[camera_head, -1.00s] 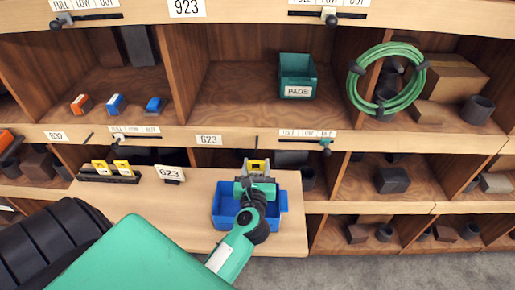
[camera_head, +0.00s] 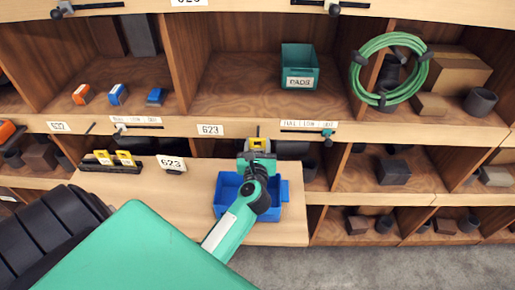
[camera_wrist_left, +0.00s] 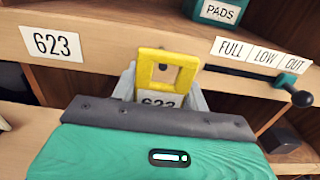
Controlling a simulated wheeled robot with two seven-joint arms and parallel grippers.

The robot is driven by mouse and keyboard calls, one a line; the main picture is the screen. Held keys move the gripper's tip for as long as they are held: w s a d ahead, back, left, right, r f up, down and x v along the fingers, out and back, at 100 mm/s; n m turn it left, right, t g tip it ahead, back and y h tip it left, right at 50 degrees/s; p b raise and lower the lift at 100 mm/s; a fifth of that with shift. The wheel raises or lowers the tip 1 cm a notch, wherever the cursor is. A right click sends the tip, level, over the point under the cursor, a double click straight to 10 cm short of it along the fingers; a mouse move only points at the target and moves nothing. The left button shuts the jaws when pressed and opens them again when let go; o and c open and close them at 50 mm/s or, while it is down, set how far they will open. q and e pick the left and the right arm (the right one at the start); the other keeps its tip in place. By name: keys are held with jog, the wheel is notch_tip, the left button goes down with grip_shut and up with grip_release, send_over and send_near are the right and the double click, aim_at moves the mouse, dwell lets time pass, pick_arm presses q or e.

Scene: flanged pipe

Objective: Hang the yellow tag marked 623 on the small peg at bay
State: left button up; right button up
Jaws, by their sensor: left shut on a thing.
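My left gripper (camera_head: 257,157) is shut on the yellow tag (camera_head: 257,144), holding it upright in front of the shelf edge, just right of the white 623 bay label (camera_head: 210,130). In the left wrist view the yellow tag (camera_wrist_left: 165,75) stands between the fingers (camera_wrist_left: 160,98), with its square hole at the top. Its number 623 is partly hidden by the gripper body. A small dark spot, apparently the end of the small peg (camera_wrist_left: 163,67), shows through the hole. I cannot tell whether the peg passes through or stays behind it. My right gripper is not in view.
A blue bin (camera_head: 228,187) sits on the wooden board (camera_head: 150,200) under my left arm. A black rack (camera_head: 125,167) with two yellow tags and a 623 card (camera_head: 171,164) stand left. A FULL/LOW/OUT slider (camera_head: 308,126) lies close right of the gripper on the shelf edge.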

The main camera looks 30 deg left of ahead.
pick_arm(q)
jog(key=shift+w+a, duration=0.35)
jog(key=shift+w, duration=0.1)
jog(key=shift+w+a, duration=0.1)
jog(key=shift+w, duration=0.15)
jog(key=shift+b+x, duration=0.3)
jog(key=shift+x, duration=0.8)
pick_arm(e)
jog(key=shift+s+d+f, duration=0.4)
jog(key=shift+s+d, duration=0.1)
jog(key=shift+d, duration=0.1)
pick_arm(q)
jog(key=shift+a+f, duration=0.15)
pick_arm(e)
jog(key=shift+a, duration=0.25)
